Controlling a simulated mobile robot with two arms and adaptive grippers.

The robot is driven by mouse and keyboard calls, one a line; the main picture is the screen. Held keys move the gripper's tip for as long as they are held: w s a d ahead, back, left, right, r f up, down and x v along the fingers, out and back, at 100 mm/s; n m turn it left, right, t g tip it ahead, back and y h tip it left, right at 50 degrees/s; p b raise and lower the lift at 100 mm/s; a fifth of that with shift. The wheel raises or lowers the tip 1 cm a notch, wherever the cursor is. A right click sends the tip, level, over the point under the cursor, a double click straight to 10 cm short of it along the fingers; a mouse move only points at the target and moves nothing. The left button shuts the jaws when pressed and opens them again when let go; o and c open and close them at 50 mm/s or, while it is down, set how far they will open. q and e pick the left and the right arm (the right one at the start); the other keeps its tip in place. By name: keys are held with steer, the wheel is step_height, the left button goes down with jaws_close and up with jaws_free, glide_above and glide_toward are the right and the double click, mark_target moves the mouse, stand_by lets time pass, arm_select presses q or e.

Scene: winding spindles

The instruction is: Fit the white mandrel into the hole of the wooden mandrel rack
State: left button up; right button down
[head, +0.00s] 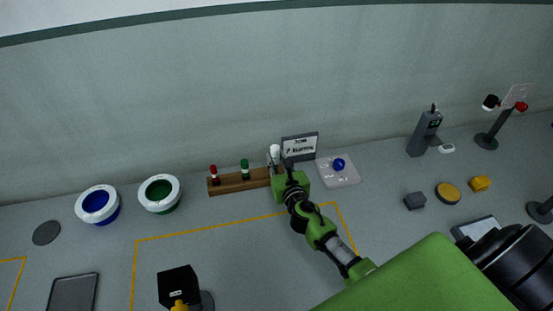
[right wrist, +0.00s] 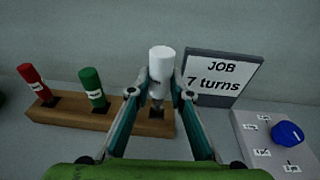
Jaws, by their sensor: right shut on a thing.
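The white mandrel (head: 275,151) is upright between the fingers of my right gripper (head: 274,166), which is shut on it. In the right wrist view the mandrel (right wrist: 161,64) stands between the fingertips (right wrist: 162,94), above the right end of the wooden mandrel rack (right wrist: 122,121). The rack (head: 236,183) also shows in the head view. Its lower tip is partly hidden by the fingers, so I cannot tell whether it is inside the hole. A red mandrel (right wrist: 32,80) and a green mandrel (right wrist: 92,87) stand upright in the rack. My left gripper is not in view.
A job sign (head: 300,147) stands behind and right of the rack, close to my gripper. A pale panel with a blue knob (head: 339,164) lies to the right. Blue (head: 97,204) and green (head: 160,194) spools sit left.

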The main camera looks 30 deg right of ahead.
mark_target(276, 166)
steer(key=shift+f+b, duration=1.75)
steer(key=shift+f, duration=0.2)
steer(key=c, duration=1.8)
jaws_free()
steer(key=shift+o, duration=0.2)
steer(key=shift+s, duration=0.1)
steer(key=v, duration=1.2)
steer(key=shift+d+r, duration=0.1)
